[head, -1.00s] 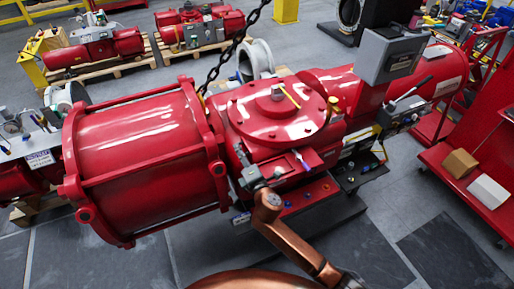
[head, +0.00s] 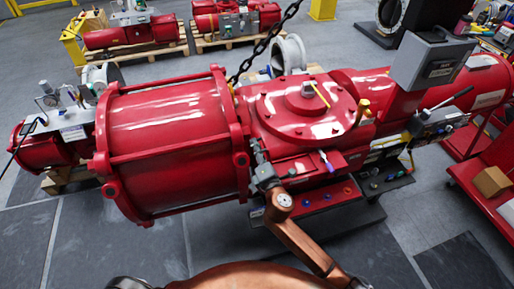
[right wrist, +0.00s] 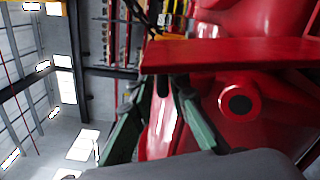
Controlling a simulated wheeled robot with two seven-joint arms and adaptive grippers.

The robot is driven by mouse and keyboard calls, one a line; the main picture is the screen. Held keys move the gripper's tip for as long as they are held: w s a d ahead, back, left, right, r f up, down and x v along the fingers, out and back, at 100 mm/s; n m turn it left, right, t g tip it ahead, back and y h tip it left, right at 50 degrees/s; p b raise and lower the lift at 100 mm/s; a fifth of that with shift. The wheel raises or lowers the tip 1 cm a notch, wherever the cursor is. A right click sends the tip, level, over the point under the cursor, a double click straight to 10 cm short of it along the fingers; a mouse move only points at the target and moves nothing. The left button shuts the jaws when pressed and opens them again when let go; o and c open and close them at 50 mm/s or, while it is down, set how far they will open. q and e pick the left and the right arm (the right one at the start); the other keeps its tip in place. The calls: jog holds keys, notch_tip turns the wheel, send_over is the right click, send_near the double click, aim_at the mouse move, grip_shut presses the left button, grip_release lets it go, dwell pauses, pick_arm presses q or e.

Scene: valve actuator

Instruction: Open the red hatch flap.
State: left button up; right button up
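The red valve actuator (head: 170,140) fills the middle of the head view. A flat red plate, which looks like the hatch flap (right wrist: 230,55), crosses the upper part of the right wrist view, its near edge level. My right gripper (head: 264,176) is low at the front of the actuator, beside the cylinder's end flange. In the right wrist view its two dark green fingers (right wrist: 160,88) are apart with nothing seen between them. Their tips are close below the plate's left end; I cannot tell whether they touch it. My left gripper is not in view.
A round red cover (head: 300,105) with a yellow lever tops the actuator. A grey box (head: 432,62) stands at its right. A chain (head: 262,45) hangs behind. A red cart (head: 478,180) is at the right. The floor in front is clear.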

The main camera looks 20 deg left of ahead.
jog(key=shift+o, duration=1.3)
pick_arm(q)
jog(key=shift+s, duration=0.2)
pick_arm(e)
jog(key=shift+f, duration=0.1)
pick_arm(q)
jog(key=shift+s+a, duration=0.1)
pick_arm(e)
jog(key=v, duration=1.2)
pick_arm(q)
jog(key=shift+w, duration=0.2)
